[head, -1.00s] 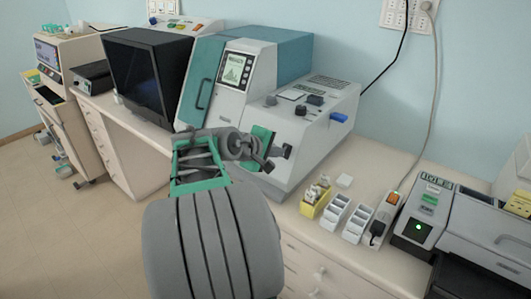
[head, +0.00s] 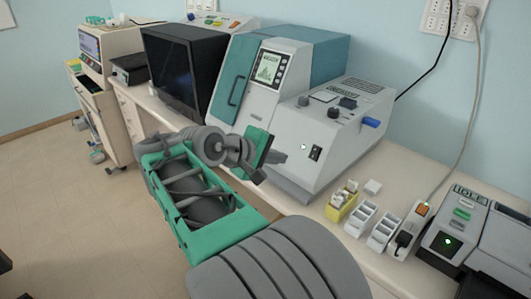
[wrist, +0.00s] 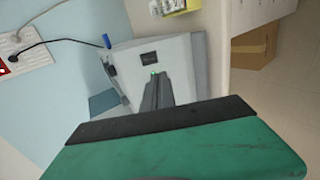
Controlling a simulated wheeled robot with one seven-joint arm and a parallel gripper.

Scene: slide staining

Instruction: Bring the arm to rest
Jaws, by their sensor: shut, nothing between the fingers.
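My arm is bent, with its grey and green links (head: 205,205) low in the middle of the head view. My gripper (head: 282,157) is at the end, beside the front of the grey-white machine with a blue lever (head: 345,125). It holds nothing. In the wrist view the two dark fingers of my gripper (wrist: 155,78) lie together beyond the green body, with the machine (wrist: 185,60) behind them. I cannot tell how wide the gap to the machine is.
The bench holds a yellow rack (head: 341,204), white racks (head: 361,219), a device with a green light (head: 454,225) and a dark-fronted box (head: 180,70). A cart (head: 105,100) stands at the far left. The floor (head: 60,190) at left is mostly clear.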

